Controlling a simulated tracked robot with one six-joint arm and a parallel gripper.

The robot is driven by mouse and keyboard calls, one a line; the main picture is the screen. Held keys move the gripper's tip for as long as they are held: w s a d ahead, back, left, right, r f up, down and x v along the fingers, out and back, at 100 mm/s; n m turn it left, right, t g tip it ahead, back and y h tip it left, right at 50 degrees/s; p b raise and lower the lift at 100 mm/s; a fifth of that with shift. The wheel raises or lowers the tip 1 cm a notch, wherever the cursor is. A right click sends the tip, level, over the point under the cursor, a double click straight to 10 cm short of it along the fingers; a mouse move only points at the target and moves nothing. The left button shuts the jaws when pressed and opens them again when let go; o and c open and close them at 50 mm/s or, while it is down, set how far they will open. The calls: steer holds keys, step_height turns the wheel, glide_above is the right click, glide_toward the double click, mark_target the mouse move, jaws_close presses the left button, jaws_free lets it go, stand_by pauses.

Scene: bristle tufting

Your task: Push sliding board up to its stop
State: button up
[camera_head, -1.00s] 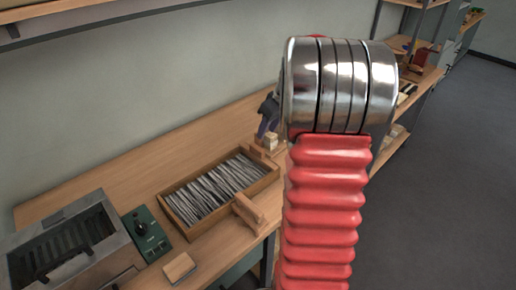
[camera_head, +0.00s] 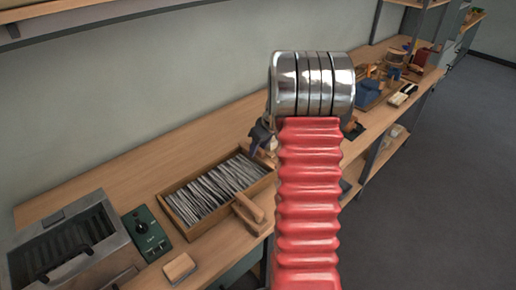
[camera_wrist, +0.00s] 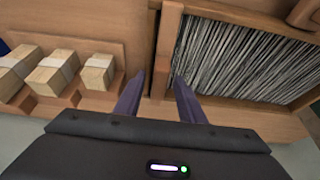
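A wooden tray (camera_head: 189,235) filled with thin grey strips (camera_head: 215,188) lies on the bench; its strips also show at right in the wrist view (camera_wrist: 245,60). An upright wooden piece (camera_wrist: 168,40) closes the tray's near end; I cannot tell whether it is the sliding board or a fixed wall. My gripper (camera_wrist: 158,80) is open, its two dark fingers apart around the line of that end piece. Contact cannot be told. In the head view my gripper (camera_head: 262,136) is partly hidden behind my red arm, near the tray's right end.
Several banded wooden blocks (camera_wrist: 55,72) stand left of my fingers. A wooden handle-like piece (camera_head: 248,213) rests at the tray's front edge. A green control box (camera_head: 147,233) and a grey metal bin (camera_head: 75,245) stand to the left. A small wooden block (camera_head: 179,267) lies in front.

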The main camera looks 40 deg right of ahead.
steer(key=shift+c, duration=0.5)
jaws_close()
